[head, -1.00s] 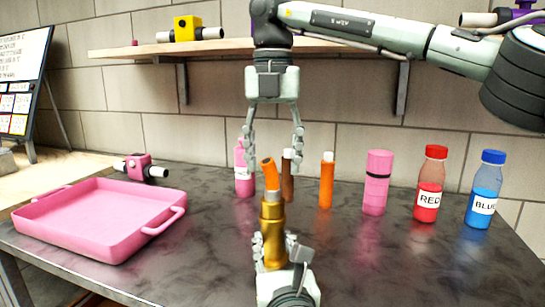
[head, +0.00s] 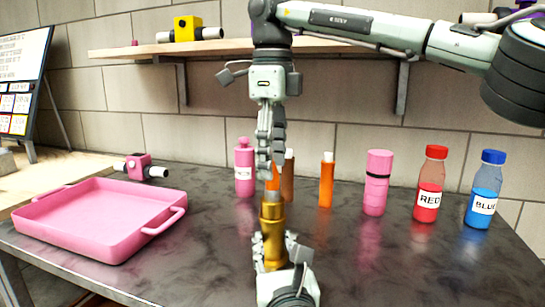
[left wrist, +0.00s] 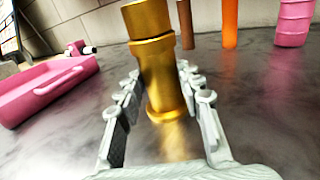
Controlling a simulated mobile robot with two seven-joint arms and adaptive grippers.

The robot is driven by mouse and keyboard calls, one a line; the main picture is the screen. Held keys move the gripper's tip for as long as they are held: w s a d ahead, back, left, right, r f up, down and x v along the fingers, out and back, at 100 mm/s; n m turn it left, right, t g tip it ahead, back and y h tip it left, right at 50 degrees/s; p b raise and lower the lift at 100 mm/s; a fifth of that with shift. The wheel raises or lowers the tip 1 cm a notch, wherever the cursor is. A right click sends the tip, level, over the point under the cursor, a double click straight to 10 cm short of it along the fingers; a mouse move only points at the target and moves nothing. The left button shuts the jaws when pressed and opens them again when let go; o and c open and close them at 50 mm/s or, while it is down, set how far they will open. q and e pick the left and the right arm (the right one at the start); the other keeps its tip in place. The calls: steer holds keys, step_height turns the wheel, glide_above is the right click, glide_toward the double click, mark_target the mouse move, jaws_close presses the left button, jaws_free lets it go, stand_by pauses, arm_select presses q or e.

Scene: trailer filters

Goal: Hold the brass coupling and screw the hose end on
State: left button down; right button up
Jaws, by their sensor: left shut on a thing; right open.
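The brass coupling (head: 273,238) stands upright, with my left gripper (head: 271,250) shut around it. In the left wrist view the coupling (left wrist: 158,75) sits between the fingers (left wrist: 162,88). The orange hose end (head: 271,182) is at the coupling's top, its grey tip at the coupling's mouth; how deep it sits cannot be told. My right gripper (head: 271,165) points down above it, seen edge-on, and is open. Its fingers hide much of the hose end, and their gap is not visible.
A pink tray (head: 100,220) lies at left. Behind the coupling stand a pink bottle (head: 244,172), a brown tube (head: 288,180), an orange tube (head: 326,182) and a pink cylinder (head: 376,185). Red (head: 430,185) and blue (head: 485,190) bottles stand at right. A shelf (head: 215,47) is above.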

mark_target(272, 199)
steer(key=shift+f, duration=4)
steer(key=c, duration=1.2)
steer(key=o, duration=1.4)
steer(key=shift+c, duration=0.2)
step_height(272, 199, up, 12)
steer(key=shift+r, duration=0.1)
